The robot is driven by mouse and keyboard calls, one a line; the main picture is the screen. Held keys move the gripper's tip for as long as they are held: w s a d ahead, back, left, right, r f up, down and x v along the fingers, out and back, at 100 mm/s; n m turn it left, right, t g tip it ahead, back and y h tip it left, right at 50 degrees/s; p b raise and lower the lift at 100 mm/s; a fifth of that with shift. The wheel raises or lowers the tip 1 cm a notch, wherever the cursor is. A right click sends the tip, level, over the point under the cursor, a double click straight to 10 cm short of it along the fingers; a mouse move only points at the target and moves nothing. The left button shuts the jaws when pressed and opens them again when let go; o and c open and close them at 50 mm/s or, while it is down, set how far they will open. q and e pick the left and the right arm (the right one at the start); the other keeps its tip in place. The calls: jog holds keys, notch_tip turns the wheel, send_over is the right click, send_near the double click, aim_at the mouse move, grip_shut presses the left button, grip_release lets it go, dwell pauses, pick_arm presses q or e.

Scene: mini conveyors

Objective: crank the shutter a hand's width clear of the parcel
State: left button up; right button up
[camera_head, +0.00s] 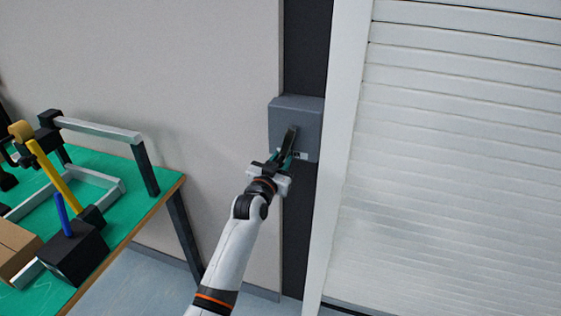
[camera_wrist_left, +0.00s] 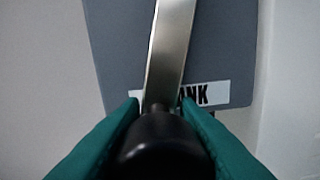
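The shutter (camera_head: 450,170) is a wall of pale horizontal slats filling the right of the head view. A dark line shows near its lower left edge; the rest of its bottom is out of frame. The grey crank box (camera_head: 310,115) is on the dark post left of the shutter. In the left wrist view a metal crank arm (camera_wrist_left: 170,50) runs up from a black knob (camera_wrist_left: 160,145), partly covering a label. My left gripper (camera_head: 284,160) has its teal fingers on both sides of this knob, seemingly closed on it. No parcel shows at the shutter. My right gripper is out of view.
A green-topped table (camera_head: 150,185) stands at the left with a metal frame, a yellow lever (camera_head: 55,175), a black block with a blue stick (camera_head: 75,250) and a cardboard box (camera_head: 15,250) cut by the frame edge. Bare wall and floor lie between table and post.

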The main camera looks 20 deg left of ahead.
pick_arm(q)
grip_shut()
jog(key=shift+a, duration=0.15)
jog(key=a+m+p, duration=0.1)
jog(key=a+r+m+p, duration=0.1)
jog(key=m, duration=0.1)
jog(key=shift+a+r+m, duration=0.1)
jog(key=shift+r+m, duration=0.05)
jog(key=shift+m, duration=0.15)
jog(key=shift+a+r+m+p, duration=0.3)
jog(key=shift+a+m+p, duration=0.15)
jog(key=shift+m, duration=0.25)
jog(key=shift+a+r+m+p, duration=0.3)
jog(key=shift+m+p, duration=0.1)
jog(key=shift+m, duration=0.3)
jog(key=shift+a+r, duration=0.1)
jog(key=shift+a, duration=0.05)
jog(key=shift+m, duration=0.3)
